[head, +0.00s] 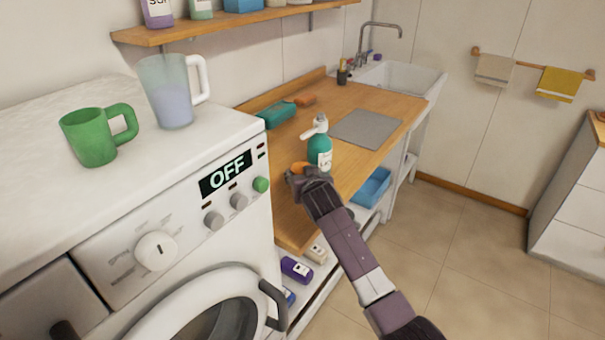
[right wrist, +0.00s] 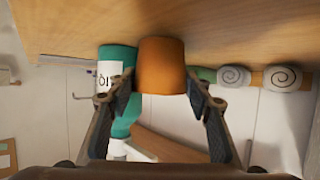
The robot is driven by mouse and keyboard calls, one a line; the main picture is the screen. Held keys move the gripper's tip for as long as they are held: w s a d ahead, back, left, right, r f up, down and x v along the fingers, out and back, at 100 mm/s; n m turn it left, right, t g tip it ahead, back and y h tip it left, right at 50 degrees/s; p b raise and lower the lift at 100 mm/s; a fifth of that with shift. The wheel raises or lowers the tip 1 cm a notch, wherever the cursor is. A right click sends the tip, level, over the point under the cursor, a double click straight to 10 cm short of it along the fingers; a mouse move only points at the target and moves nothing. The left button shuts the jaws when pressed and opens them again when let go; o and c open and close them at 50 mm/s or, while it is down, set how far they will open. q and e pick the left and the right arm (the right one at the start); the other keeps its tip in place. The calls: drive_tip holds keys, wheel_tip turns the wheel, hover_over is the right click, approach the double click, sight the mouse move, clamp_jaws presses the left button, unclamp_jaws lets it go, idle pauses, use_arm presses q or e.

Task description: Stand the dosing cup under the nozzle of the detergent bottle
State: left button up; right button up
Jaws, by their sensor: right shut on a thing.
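The dosing cup is a small orange cup (right wrist: 162,65); a little of it also shows in the head view (head: 300,167). My right gripper (head: 303,177) is shut on it, with one finger on each side in the right wrist view (right wrist: 165,95). The cup is at the counter; I cannot tell whether it touches the wood. The detergent bottle (head: 320,152) is teal with a white label and a white pump nozzle (head: 314,127). It stands upright on the counter beside the cup, and shows left of the cup in the right wrist view (right wrist: 117,62). My left gripper is not in view.
The wooden counter (head: 388,99) holds a grey mat (head: 366,128), a teal item (head: 277,114) and an orange block (head: 305,99). The washing machine (head: 130,210) stands to the left, with a green mug (head: 90,137) and a clear jug (head: 168,95) on top.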

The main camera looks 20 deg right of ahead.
drive_tip(key=o, duration=0.9)
drive_tip(key=shift+o, duration=0.2)
drive_tip(key=v, duration=1.2)
